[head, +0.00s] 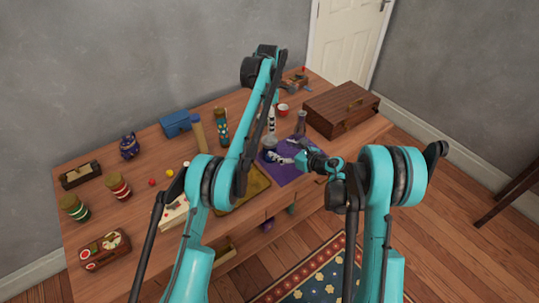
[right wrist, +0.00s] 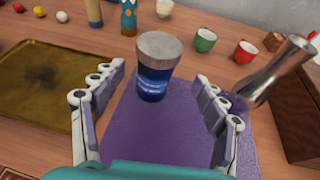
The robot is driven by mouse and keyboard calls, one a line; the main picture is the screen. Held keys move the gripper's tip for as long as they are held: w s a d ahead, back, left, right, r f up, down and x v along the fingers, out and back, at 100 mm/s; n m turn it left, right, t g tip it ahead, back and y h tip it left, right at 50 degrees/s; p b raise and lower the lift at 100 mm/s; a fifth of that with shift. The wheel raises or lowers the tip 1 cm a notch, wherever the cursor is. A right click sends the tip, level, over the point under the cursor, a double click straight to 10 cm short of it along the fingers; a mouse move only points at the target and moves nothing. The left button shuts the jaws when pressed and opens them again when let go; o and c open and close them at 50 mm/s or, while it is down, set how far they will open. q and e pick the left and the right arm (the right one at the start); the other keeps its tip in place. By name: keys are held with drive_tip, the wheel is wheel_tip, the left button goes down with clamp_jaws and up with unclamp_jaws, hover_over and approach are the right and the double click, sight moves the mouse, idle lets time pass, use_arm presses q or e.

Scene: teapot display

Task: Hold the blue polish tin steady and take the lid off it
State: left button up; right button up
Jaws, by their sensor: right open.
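The blue polish tin (right wrist: 152,86) stands upright on the purple mat (right wrist: 158,135), with its silver lid (right wrist: 158,46) on top. In the head view the tin (head: 269,143) is small and partly covered. My right gripper (head: 284,156) is open and empty. In the right wrist view its two fingers (right wrist: 158,88) are spread wide at the left and right of the tin, touching neither side, with the tin a little beyond them. My left arm reaches up over the table in the head view; its gripper is too small and covered to make out.
A metal vase (right wrist: 287,65) stands close to the right of my right finger. A brass tray (right wrist: 42,95) lies left of the mat. Green (right wrist: 205,40), red (right wrist: 246,52) and white cups stand behind. A wooden case (head: 341,108) is at the back right.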

sight(269, 149)
use_arm(q)
drive_tip(key=shift+d+f, duration=0.15)
drive_tip(key=shift+f, duration=0.25)
use_arm(e)
drive_tip(key=shift+s+f+n, duration=0.1)
drive_tip(key=shift+f+n, duration=0.2)
drive_tip(key=shift+f, duration=0.55)
drive_tip(key=shift+a+f+g, duration=0.3)
drive_tip(key=x, duration=0.7)
drive_tip(key=shift+w+d, duration=0.1)
drive_tip(key=shift+w, duration=0.1)
drive_tip(key=shift+r, duration=0.1)
drive_tip(key=shift+c, duration=0.3)
